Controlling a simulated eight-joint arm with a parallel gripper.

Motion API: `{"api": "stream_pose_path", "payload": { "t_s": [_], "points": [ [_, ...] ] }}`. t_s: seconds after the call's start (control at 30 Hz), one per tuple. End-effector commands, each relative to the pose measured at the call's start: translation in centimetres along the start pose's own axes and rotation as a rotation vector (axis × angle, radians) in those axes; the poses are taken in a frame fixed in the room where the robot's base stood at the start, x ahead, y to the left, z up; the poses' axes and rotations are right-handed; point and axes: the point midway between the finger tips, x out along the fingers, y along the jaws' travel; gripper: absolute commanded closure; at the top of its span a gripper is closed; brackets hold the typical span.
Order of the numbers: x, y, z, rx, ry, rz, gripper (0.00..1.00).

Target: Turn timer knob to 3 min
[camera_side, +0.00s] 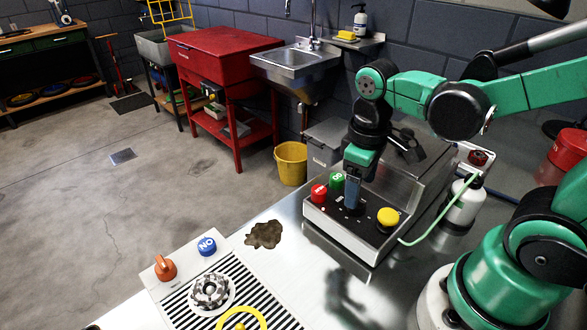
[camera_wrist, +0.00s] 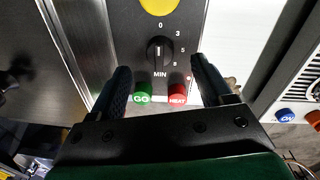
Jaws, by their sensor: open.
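The black timer knob (camera_wrist: 160,52) sits on the dark panel of the control box (camera_side: 316,216), beside a printed scale with 0, 3 and other numbers and MIN below. Its white pointer mark appears to face the 0. My gripper (camera_wrist: 161,67) is open, with one finger on each side of the knob and visible gaps between. In the side view my gripper (camera_side: 353,192) points down over the panel and hides the knob. Whether the fingertips are level with the knob is hard to tell.
A green GO button (camera_wrist: 141,93) and a red HEAT button (camera_wrist: 178,93) sit close to the fingers. A yellow button (camera_side: 388,217) is at the panel's other end. A green hose (camera_side: 426,236) runs beside the box. A brown spill (camera_side: 263,235) lies on the bench.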

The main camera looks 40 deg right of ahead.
Motion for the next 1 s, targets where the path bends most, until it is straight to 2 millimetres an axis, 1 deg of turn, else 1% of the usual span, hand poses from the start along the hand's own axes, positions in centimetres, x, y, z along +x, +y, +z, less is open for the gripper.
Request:
{"api": "stream_pose_path", "payload": {
  "t_s": [0.1,0.3,0.5,0.77,0.8,0.87,0.9,0.97,1.0],
  "points": [
    [1.3,0.0,0.0,0.001,0.001,0.0,0.28],
    [3.0,0.0,0.0,0.001,0.002,0.0,0.28],
    [3.6,0.0,0.0,0.001,0.003,0.0,0.28],
    [3.7,0.0,0.0,0.001,0.003,0.0,0.28],
    [3.7,0.0,0.0,0.001,0.003,0.0,0.39],
    [3.7,0.0,0.0,0.001,0.003,0.0,0.56],
    [3.7,0.0,0.0,0.001,0.003,0.0,0.68],
    [3.7,0.0,0.0,0.001,0.003,0.0,0.85],
    [3.7,0.0,0.0,0.001,0.003,0.0,0.96]
  ]
}}
